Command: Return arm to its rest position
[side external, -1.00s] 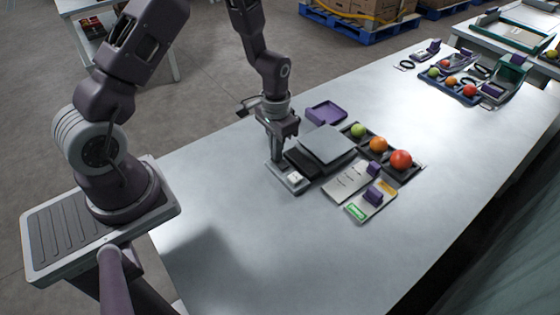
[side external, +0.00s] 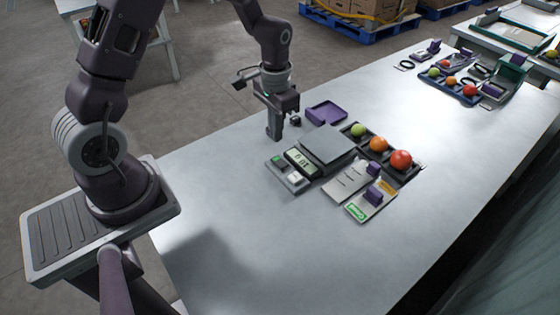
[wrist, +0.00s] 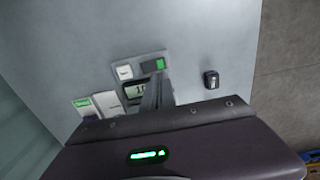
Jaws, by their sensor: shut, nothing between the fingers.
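My gripper (side external: 274,132) is shut and empty in the side view. It hangs above the table, just behind and left of the scale and its button panel. The wrist view shows my shut fingers (wrist: 158,90) in front of part of the scale. The scale has a grey weighing plate (side external: 327,145) and a lit display (side external: 300,161), whose digits I cannot read. The button panel (side external: 287,174) lies in front of the display, with a green and a white button. It also shows in the wrist view (wrist: 140,66).
A purple tray (side external: 326,113) and a small black object (side external: 295,120) lie close to my gripper. A dark tray holds a green (side external: 358,130), an orange (side external: 378,144) and a red tomato (side external: 401,160). Two label cards (side external: 349,182) lie in front. The table's near part is clear.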

